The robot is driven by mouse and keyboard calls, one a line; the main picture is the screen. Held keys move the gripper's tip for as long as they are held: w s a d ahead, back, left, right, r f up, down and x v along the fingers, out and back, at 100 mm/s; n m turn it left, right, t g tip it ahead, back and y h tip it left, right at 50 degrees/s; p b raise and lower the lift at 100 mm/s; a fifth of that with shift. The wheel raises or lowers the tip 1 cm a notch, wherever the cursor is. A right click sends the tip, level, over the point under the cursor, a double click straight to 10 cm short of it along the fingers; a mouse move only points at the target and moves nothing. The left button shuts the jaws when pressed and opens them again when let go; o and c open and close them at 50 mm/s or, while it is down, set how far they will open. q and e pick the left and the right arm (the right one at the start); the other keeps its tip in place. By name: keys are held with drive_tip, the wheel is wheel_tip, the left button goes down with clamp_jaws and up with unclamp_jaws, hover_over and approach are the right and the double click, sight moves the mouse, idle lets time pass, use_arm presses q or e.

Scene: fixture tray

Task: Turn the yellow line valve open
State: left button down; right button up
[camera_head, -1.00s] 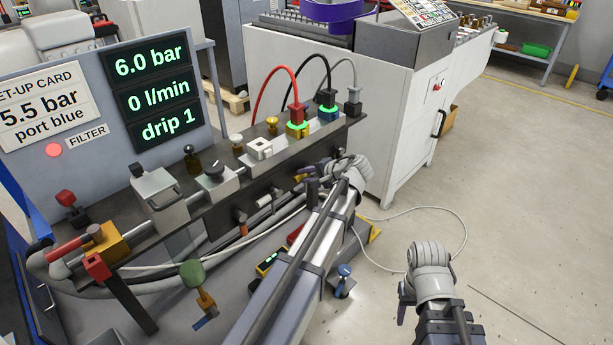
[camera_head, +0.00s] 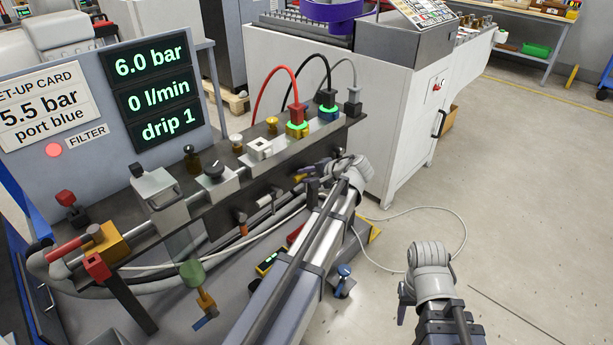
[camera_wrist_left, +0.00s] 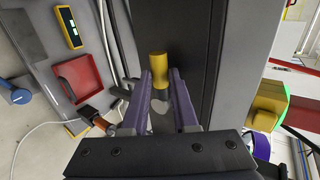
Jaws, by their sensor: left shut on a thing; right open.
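The yellow line valve handle (camera_wrist_left: 157,67) shows in the left wrist view, with a dark part at its near end between my purple fingers. In the head view only a small yellow bit of the valve (camera_head: 299,178) shows on the front of the dark rail. My left gripper (camera_wrist_left: 163,85) is shut on the valve; it also shows in the head view (camera_head: 311,172), partly hidden by its own wrist. My right gripper (camera_head: 403,294) is open and empty over the floor, mostly hidden by its wrist. The display (camera_head: 152,80) reads 6.0 bar, 0 l/min, drip 1.
The dark rail (camera_head: 215,190) carries a black knob (camera_head: 214,168), other fittings and plugged red, black and grey hoses. A red tray (camera_wrist_left: 78,78) lies underneath. A white cabinet (camera_head: 400,110) stands behind; the right floor is mostly clear.

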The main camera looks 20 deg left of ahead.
use_arm(q)
drive_tip(key=shift+f, duration=0.1)
drive_tip(key=w+f+n+t+b, duration=0.1)
drive_tip(key=f+n+t+b, duration=0.1)
drive_tip(key=b, duration=0.4)
drive_tip(key=w+f+n+t+b, duration=0.1)
drive_tip(key=f+n+t+b, duration=0.1)
drive_tip(key=n+t+b, duration=0.3)
drive_tip(key=w+d+f+n+t+b, duration=0.1)
drive_tip(key=f+n+t+b, duration=0.1)
drive_tip(key=b, duration=0.5)
drive_tip(key=shift+f+n+t+b, duration=0.15)
drive_tip(key=shift+n+t+b, duration=0.2)
drive_tip(key=shift+n+t, duration=0.65)
drive_tip(key=c, duration=1)
unclamp_jaws()
drive_tip(key=v, duration=0.7)
drive_tip(key=shift+s+d, duration=0.25)
drive_tip(key=shift+d, duration=0.1)
